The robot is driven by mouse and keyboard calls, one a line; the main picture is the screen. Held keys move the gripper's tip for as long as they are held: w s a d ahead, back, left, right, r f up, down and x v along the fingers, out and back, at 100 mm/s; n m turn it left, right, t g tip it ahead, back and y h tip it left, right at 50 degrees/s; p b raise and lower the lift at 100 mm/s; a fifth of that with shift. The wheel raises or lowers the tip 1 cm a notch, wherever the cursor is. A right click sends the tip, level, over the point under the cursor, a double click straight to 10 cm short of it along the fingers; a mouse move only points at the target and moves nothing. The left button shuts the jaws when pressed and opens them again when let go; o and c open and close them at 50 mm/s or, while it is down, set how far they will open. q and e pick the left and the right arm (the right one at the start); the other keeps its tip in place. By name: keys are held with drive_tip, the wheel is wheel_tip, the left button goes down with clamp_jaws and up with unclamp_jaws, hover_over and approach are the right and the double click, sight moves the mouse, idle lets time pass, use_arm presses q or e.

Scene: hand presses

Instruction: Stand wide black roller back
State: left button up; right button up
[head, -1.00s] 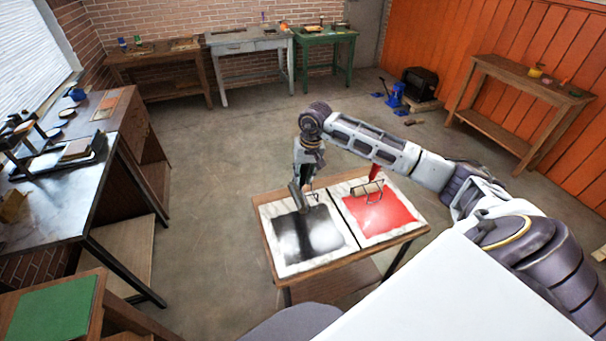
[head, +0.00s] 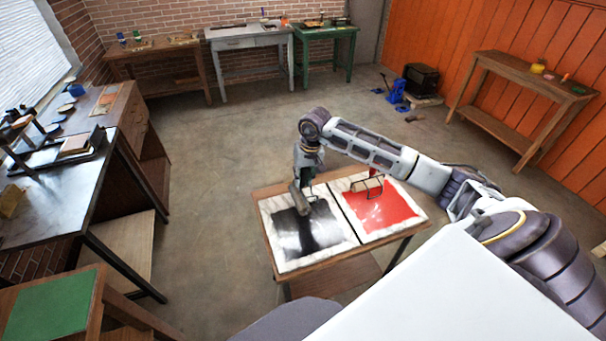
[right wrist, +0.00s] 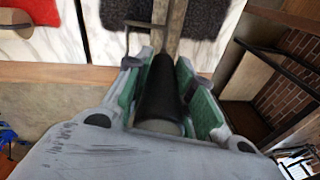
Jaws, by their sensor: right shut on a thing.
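My right gripper (head: 304,176) is over the back left part of the black-inked slab (head: 290,252) on the small table. In the right wrist view its green-padded fingers (right wrist: 166,84) are shut on a dark cylindrical part of the wide black roller (right wrist: 160,92). A wooden part and a thin wire frame extend beyond the fingers, over the slab. Whether the roller touches the slab is unclear. In the head view the roller is small and partly hidden by the gripper. My left gripper is not in view.
A red-inked slab (head: 385,213) lies right beside the black one, with a red-handled roller (head: 368,186) at its back. The small table's wooden edge (head: 340,258) shows in front. A dark workbench (head: 60,205) stands at left; open floor (head: 215,190) lies between.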

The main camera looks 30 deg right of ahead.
drive_tip(key=shift+f+b, duration=0.85)
drive_tip(key=shift+f, duration=0.1)
idle(0.4)
drive_tip(key=o, duration=1)
drive_tip(key=shift+o, duration=0.6)
drive_tip(key=shift+f, duration=0.1)
drive_tip(key=o, duration=0.3)
drive_tip(key=shift+r, duration=0.2)
drive_tip(key=shift+s+d+r+p, duration=0.15)
drive_tip(key=shift+r+p, duration=0.3)
drive_tip(key=shift+r, duration=1)
drive_tip(key=shift+s+d+r+p, duration=0.1)
drive_tip(key=shift+s+r+p, duration=0.3)
drive_tip(key=shift+r, duration=1)
drive_tip(key=shift+s+d+r+p, duration=0.1)
drive_tip(key=shift+r+p, duration=0.4)
drive_tip(key=shift+r, duration=0.95)
